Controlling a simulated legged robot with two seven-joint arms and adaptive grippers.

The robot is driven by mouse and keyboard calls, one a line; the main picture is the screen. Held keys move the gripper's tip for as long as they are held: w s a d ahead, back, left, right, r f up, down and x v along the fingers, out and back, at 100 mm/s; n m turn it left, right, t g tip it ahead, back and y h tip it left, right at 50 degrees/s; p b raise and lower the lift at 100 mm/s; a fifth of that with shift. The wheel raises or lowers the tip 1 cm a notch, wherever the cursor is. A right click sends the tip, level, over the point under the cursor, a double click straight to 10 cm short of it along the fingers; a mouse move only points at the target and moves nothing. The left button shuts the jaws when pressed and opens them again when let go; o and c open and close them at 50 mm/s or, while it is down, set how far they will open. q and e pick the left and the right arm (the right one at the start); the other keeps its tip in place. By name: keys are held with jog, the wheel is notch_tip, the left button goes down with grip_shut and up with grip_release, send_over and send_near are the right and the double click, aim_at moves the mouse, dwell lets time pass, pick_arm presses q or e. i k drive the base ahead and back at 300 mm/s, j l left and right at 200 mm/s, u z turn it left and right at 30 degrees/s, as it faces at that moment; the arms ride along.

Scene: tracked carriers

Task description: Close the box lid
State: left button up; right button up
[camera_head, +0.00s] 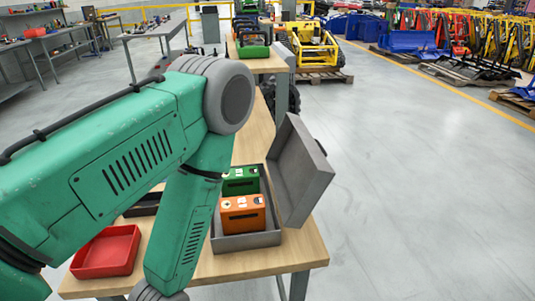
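A grey box (247,240) sits near the right side of the wooden table. Its grey lid (303,168) stands open, tilted up and leaning out past the table's right edge. Inside the box are an orange case (243,213) and a green case (240,181) behind it. My green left arm comes in from the left and bends down in front of the table, hiding part of the box's left side. The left gripper is below the picture's lower edge. My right arm and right gripper do not show.
A red tray (106,252) lies on the wooden table (262,262) at the left. A dark tray (146,204) is partly hidden behind my arm. Open floor lies right of the table. Yellow machinery (312,47) stands behind.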

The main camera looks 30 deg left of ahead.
aim_at(300, 172)
jog(key=i+l+u, duration=0.2)
jog(key=l+u, duration=0.3)
jog(key=i+l+u, duration=0.15)
jog(key=l+u, duration=1.35)
